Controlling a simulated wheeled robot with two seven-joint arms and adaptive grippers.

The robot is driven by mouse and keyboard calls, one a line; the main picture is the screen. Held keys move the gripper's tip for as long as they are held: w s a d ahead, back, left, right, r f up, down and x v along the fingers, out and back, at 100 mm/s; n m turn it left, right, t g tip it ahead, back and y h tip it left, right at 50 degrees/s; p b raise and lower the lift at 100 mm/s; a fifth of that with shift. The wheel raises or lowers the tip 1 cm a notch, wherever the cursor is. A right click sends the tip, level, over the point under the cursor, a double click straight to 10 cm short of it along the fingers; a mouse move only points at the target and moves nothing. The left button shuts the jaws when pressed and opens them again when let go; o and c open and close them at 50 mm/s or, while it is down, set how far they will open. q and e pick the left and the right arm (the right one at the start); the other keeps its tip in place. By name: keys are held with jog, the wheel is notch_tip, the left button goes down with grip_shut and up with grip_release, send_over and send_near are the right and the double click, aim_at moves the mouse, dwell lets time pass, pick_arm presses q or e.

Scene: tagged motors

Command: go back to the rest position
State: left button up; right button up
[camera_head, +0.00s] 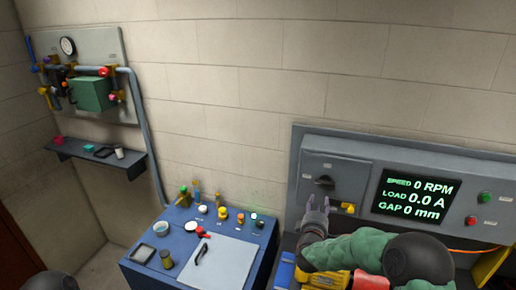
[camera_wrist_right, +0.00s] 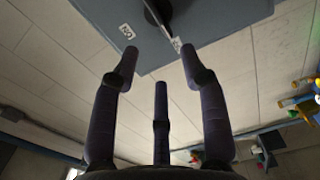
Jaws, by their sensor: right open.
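My right gripper (camera_head: 317,205) is raised in front of the grey control panel (camera_head: 420,155), just below a black rotary handle (camera_head: 325,182). In the right wrist view its three dark fingers (camera_wrist_right: 159,60) are spread with nothing between them. Beyond the fingertips is the black handle (camera_wrist_right: 157,12) on the grey panel face, with small white labels beside it. The fingers look apart from the handle, though the gap is hard to judge. My left gripper is not in view.
The panel's screen (camera_head: 415,197) reads 0 RPM, 0.0 A and 0 mm. A blue bench (camera_head: 140,272) with several small parts stands left of my right arm. A pipe board (camera_head: 110,45) and a shelf (camera_head: 75,152) are on the far left wall.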

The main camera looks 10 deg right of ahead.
jog(key=s+a+f+m+g+y, duration=0.25)
jog(key=s+a+f, duration=0.2)
jog(key=f, duration=0.55)
jog(key=s+a+f+m+g+y, duration=0.25)
jog(key=a+f, duration=0.25)
jog(key=f, duration=0.4)
jog(key=s+a+f+m+g+y, duration=0.2)
jog(key=s+a+f+y, duration=0.25)
jog(key=f, duration=0.55)
jog(key=s+a+f+m+g+y, duration=0.1)
jog(key=s+a+f+m+g, duration=0.25)
jog(key=s, duration=0.45)
jog(key=s+a+f+m+g+y, duration=0.1)
jog(key=s+a+f+m+g, duration=0.15)
jog(key=s+a, duration=0.4)
jog(key=s+a+f+m+g+y, duration=0.2)
jog(key=s+f, duration=0.2)
jog(key=s, duration=0.6)
notch_tip(320, 180, down, 26)
jog(key=w+a+b, duration=0.1)
jog(key=b, duration=2.6)
jog(key=shift+w+a+n, duration=0.35)
jog(key=shift+n, duration=0.05)
jog(key=shift+r, duration=0.1)
jog(key=shift+c, duration=0.5)
jog(key=shift+d, duration=0.1)
